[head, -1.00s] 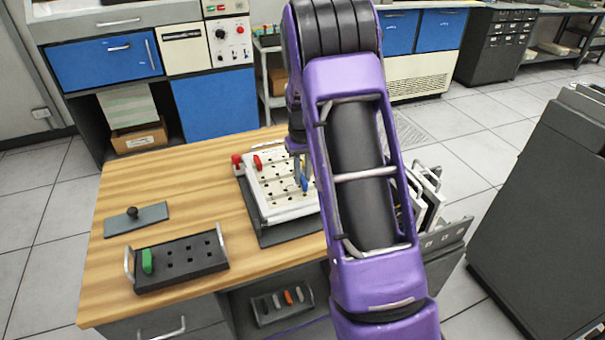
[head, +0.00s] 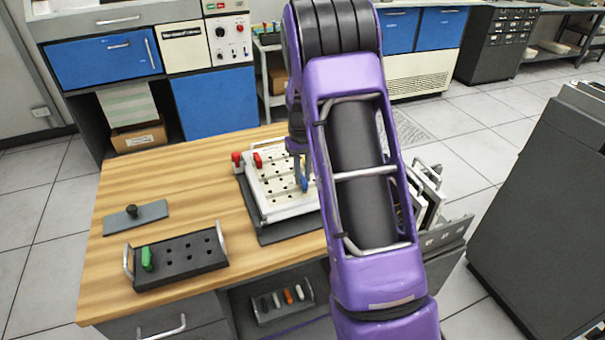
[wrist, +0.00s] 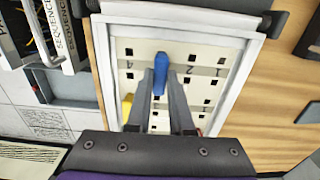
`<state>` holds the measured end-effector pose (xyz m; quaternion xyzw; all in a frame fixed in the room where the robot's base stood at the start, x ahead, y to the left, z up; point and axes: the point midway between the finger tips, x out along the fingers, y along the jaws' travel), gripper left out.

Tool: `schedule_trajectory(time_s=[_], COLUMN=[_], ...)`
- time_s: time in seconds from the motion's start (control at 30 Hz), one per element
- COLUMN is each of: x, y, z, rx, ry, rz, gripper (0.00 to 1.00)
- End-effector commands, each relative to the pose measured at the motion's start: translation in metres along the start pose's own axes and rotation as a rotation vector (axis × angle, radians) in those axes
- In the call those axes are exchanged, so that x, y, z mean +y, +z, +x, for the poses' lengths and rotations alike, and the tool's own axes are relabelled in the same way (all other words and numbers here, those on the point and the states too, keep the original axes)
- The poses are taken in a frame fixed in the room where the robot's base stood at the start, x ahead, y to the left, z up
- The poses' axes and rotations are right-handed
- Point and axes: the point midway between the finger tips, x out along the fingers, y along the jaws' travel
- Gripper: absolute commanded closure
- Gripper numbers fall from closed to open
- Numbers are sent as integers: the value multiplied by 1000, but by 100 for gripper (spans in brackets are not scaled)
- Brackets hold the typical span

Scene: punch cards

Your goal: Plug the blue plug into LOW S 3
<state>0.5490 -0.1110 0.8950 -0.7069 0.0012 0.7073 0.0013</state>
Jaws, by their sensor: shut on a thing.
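The blue plug (head: 304,185) is held upright over the right part of the white plugboard (head: 291,209). In the wrist view the blue plug (wrist: 160,72) sits between the two grey fingers of my gripper (wrist: 160,82), which is shut on it. My gripper (head: 301,166) comes down from above in the head view, partly behind my own arm. The plugboard (wrist: 215,103) has rows of dark square sockets and grey label strips, with digits such as 4, 2 and 1 seen upside down. I cannot tell whether the plug's tip is in a socket.
A red plug (head: 258,160) stands in the board's upper left, with a red knob (head: 237,157) beside it. A yellow piece (wrist: 127,106) shows in the wrist view. A black tray (head: 181,262) holds a green plug (head: 147,258). The left tabletop is mostly clear.

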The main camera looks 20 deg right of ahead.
Motion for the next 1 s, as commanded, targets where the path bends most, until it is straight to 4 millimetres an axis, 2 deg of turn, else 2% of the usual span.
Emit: schedule_trajectory(time_s=[0.87,0.9,1.0], x=[0,0,0], y=[0,0,0], z=[11,11,11], rx=[-1,-1,-1], ry=[0,0,0], rz=[0,0,0], gripper=[100,75,57])
